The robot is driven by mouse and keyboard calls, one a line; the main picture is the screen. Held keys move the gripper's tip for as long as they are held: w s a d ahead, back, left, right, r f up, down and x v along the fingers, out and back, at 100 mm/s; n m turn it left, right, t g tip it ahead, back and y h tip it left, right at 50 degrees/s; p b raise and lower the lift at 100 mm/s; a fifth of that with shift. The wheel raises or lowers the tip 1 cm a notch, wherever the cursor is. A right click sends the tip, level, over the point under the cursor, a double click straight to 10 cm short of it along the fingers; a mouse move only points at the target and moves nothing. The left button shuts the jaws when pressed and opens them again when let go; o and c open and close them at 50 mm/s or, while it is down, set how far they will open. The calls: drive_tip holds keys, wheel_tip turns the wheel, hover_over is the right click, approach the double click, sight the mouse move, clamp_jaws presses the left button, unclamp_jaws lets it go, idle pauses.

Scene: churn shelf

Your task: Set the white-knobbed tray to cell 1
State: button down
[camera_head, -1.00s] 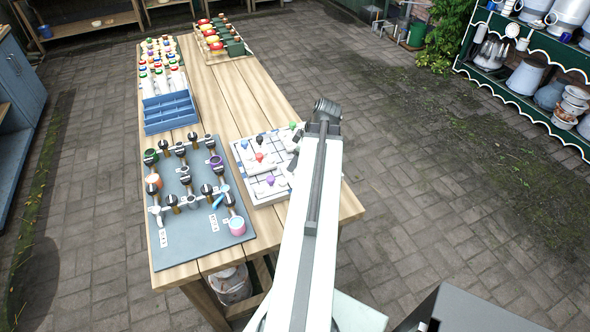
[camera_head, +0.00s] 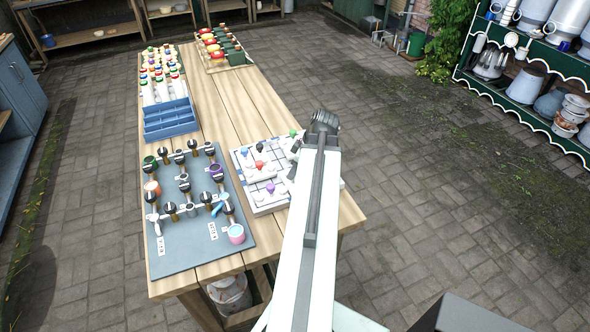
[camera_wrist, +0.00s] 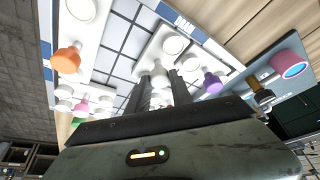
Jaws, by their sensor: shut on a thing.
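In the wrist view, a white knob (camera_wrist: 160,74) stands between the two fingers of my gripper (camera_wrist: 162,90), which are closed on it. It belongs to a pale tray with round white discs, on or close over the gridded white board (camera_wrist: 125,42). In the head view the board (camera_head: 246,168) lies near the bench's right edge; my arm hides the gripped tray and its right part. Cell numbers cannot be read.
A grey panel (camera_head: 190,255) with several black-topped valves and a pink cup (camera_head: 236,234) lies left of the board. A blue divided box (camera_head: 170,130) and colourful bottles are farther back. The wooden bench (camera_head: 225,105) is clear in the middle.

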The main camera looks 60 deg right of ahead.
idle(0.9)
drive_tip(key=shift+d, duration=0.15)
drive_tip(key=w+d, duration=0.3)
drive_tip(key=w, duration=0.2)
drive_tip(key=w+d, duration=0.4)
drive_tip(key=w, duration=0.1)
drive_tip(key=w+d, duration=0.3)
drive_tip(key=w, duration=0.1)
drive_tip(key=shift+w+d, duration=0.35)
drive_tip(key=shift+w, duration=0.05)
drive_tip(key=shift+r, duration=0.1)
drive_tip(key=c, duration=1.1)
unclamp_jaws()
drive_tip(key=shift+w, duration=0.1)
drive_tip(key=shift+c, duration=0.2)
